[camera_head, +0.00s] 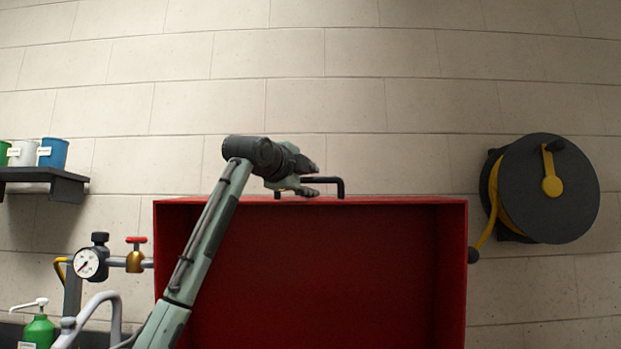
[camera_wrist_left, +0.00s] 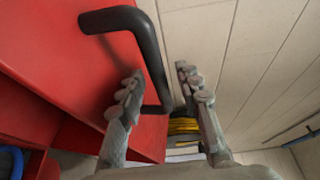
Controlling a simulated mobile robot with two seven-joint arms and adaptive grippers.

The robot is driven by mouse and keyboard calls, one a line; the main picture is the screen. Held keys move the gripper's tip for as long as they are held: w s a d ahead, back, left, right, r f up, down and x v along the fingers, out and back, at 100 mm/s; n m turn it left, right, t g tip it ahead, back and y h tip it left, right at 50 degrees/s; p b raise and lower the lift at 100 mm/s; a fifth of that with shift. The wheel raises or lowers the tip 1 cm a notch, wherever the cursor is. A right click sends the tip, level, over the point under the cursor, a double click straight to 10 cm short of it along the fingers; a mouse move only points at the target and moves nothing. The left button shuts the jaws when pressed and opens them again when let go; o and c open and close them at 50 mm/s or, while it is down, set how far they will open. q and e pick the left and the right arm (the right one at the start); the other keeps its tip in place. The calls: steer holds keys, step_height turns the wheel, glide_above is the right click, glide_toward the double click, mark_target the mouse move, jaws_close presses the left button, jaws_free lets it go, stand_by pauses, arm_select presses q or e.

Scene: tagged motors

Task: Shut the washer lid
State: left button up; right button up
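The red washer lid (camera_head: 320,270) stands raised, its inner side facing me in the head view. A black bar handle (camera_head: 342,186) sits on its top edge. My left gripper (camera_head: 314,178) is at this handle, its arm crossing in front of the lid's left part. In the left wrist view the handle (camera_wrist_left: 150,50) runs between the two spread fingers (camera_wrist_left: 158,72), with gaps visible on both sides. Contact cannot be made out. The lid (camera_wrist_left: 85,75) fills the left of that view. The washer's basin is not clearly seen. My right gripper is not in view.
A hose reel (camera_head: 550,190) hangs on the wall at the right. A gauge with a valve (camera_head: 88,263) and a green pump bottle (camera_head: 38,332) are at the lower left. A shelf (camera_head: 45,184) holds cups. The wall above the lid is clear.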

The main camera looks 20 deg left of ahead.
arm_select(q)
steer(key=shift+w, duration=0.15)
jaws_close()
steer(key=shift+f, duration=0.15)
stand_by(0.4)
